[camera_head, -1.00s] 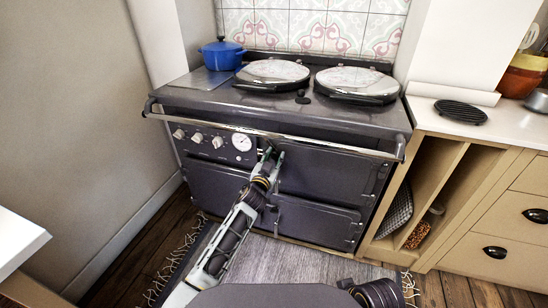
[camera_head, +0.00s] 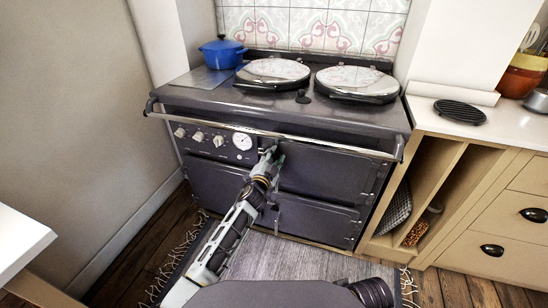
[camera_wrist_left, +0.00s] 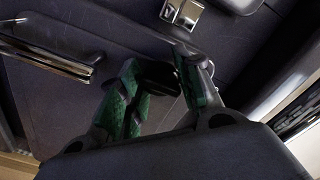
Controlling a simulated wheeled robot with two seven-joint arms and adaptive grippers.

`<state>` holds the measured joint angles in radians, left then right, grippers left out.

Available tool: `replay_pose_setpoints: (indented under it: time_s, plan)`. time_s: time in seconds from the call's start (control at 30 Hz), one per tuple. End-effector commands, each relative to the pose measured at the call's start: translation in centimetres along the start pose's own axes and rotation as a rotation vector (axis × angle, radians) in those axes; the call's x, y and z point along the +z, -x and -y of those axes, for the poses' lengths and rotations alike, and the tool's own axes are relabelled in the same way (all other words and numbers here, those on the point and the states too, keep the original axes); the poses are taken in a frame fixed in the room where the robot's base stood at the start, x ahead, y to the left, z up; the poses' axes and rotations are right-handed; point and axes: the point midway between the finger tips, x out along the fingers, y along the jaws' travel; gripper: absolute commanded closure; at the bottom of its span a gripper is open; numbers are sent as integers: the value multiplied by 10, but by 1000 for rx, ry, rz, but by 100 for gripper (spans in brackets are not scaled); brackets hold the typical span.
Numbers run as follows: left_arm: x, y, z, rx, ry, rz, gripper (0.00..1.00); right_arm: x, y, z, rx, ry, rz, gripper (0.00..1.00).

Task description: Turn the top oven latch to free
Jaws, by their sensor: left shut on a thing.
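The dark cooker's top oven door (camera_head: 325,174) is closed, with its latch at the left edge, largely hidden in the head view by my left gripper (camera_head: 270,154). In the left wrist view, the green-padded fingers of the left gripper (camera_wrist_left: 159,72) are on either side of a dark latch piece (camera_wrist_left: 158,76) with a bright metal edge. The gripper is shut on this latch; its exact angle is hard to tell. My right gripper is not visible.
A chrome rail (camera_head: 290,140) runs across the cooker front, just above the gripper. Knobs and a round dial (camera_head: 242,141) lie to its left. The lower oven door (camera_head: 315,218) is closed. A fringed rug (camera_head: 290,252) covers the floor before the cooker.

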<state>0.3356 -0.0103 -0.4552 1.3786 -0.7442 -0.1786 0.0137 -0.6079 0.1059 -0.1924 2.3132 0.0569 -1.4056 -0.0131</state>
Motion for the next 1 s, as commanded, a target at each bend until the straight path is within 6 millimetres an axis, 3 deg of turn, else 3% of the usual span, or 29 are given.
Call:
replay_pose_setpoints:
  time_s: [0.37, 0.4, 0.53, 1.0]
  plan:
    - [0, 0, 0, 1, -5, 0, 100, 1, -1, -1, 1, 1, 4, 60]
    - [0, 0, 0, 1, -5, 0, 62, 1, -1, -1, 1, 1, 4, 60]
    - [0, 0, 0, 1, -4, 0, 45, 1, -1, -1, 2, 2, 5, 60]
    - [0, 2, 0, 0, -4, 1, 44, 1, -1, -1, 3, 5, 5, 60]
